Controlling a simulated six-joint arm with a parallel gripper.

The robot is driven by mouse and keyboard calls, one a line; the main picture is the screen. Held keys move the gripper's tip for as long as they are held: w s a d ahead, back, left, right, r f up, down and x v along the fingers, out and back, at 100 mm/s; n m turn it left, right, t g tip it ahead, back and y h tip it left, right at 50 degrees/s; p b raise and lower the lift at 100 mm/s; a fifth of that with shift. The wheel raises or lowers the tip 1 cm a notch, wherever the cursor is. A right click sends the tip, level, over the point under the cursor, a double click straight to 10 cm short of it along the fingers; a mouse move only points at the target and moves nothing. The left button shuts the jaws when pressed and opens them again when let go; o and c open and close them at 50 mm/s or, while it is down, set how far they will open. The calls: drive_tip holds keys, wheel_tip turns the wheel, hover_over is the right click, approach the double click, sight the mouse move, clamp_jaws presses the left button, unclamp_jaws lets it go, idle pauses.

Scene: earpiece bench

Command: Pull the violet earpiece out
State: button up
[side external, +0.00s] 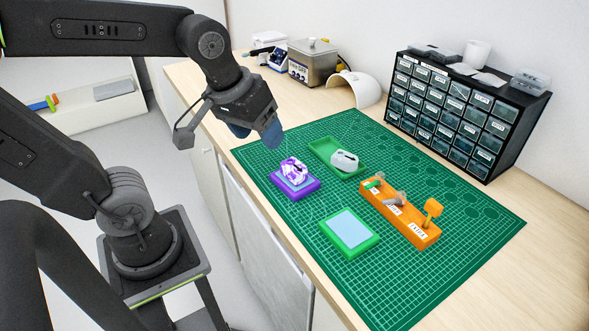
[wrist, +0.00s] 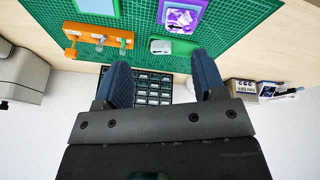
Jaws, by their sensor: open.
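A violet-and-white marbled piece (side external: 293,169), likely the violet earpiece or its case, sits on a violet tray (side external: 303,194) on the green cutting mat. It also shows at the top of the wrist view (wrist: 181,18). How the earpiece is seated in it is too small to tell. My gripper (side external: 256,135) is open and empty, its dark blue fingers apart. It is above the mat's left edge, up and left of the violet tray and touching nothing. In the wrist view my gripper (wrist: 161,58) has nothing between its fingers.
A green tray (side external: 327,151) with a whitish piece (side external: 344,160) lies behind the violet tray. An orange rack (side external: 399,213) with small coloured parts stands right. A green-rimmed pad (side external: 349,234) lies in front. A drawer cabinet (side external: 455,110) stands at the back. The mat's front right is clear.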

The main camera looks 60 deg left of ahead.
sight(295, 166)
drive_tip(key=w+a+f+n+g, duration=0.2)
drive_tip(key=w+a+f+n, duration=0.1)
drive_tip(key=w+n, duration=0.35)
drive_tip(key=w+a+f+n+g, duration=0.25)
drive_tip(key=w+n, duration=0.25)
drive_tip(key=n, duration=0.3)
drive_tip(key=shift+s+f, duration=0.15)
drive_tip(key=shift+f, duration=2.4)
drive_tip(key=shift+s+f, duration=0.1)
drive_tip(key=shift+f, duration=2.45)
drive_tip(key=c, duration=0.9)
drive_tip(key=shift+r, duration=1.65)
drive_tip(key=shift+c, duration=0.2)
drive_tip(key=shift+r, duration=2.9)
drive_tip(key=shift+a, duration=0.1)
